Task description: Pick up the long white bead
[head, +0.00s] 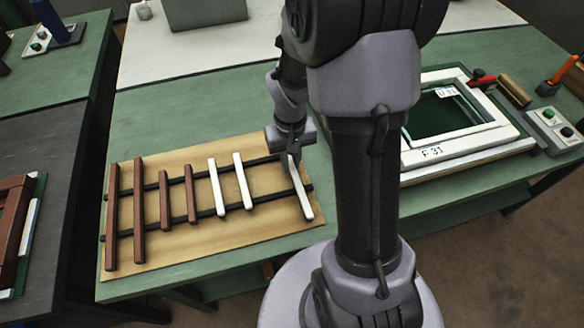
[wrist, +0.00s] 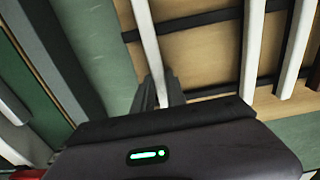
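The long white bead (head: 302,194) is the rightmost strip on the tan board (head: 262,212), lying across two dark rails. In the wrist view the bead (wrist: 149,40) runs from the top edge down to my gripper. My gripper (head: 291,158) is low over the bead's far end. In the wrist view the dark fingers (wrist: 159,92) stand on both sides of the bead. Whether they press on it or leave a gap is too dark to tell. The bead's far end is hidden by the gripper.
Two shorter white beads (head: 216,187) and several brown beads (head: 138,210) lie to the left on the rails. My arm covers the table to the right of the board. Beyond it is a white frame (head: 470,150) with a green opening, beside a red-handled tool (head: 482,80) and a button box (head: 553,128).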

